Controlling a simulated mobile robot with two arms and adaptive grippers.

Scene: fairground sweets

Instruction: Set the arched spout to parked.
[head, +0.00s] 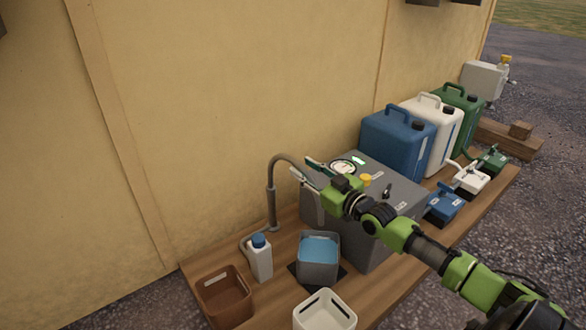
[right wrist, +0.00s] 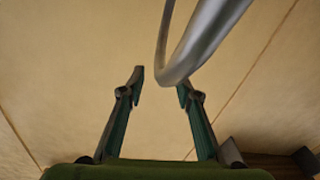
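The arched spout (head: 271,190) is a grey pipe that rises from the wooden deck, bends over at the top and points right, towards the grey box. My right gripper (head: 300,167) is at the spout's curved end, with its fingers spread. In the right wrist view the gripper (right wrist: 161,83) is open. The curve of the spout (right wrist: 190,58) crosses in front of the right fingertip there and partly hides it. I cannot tell whether they touch. My left gripper is not in view.
A grey box (head: 345,222) with a dial and knobs stands under my right arm. A grey tub with blue contents (head: 319,268), a white bottle (head: 261,262), a brown bin (head: 226,297) and a white bin (head: 325,312) stand in front. Several jerrycans (head: 394,143) line the wall (head: 250,80).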

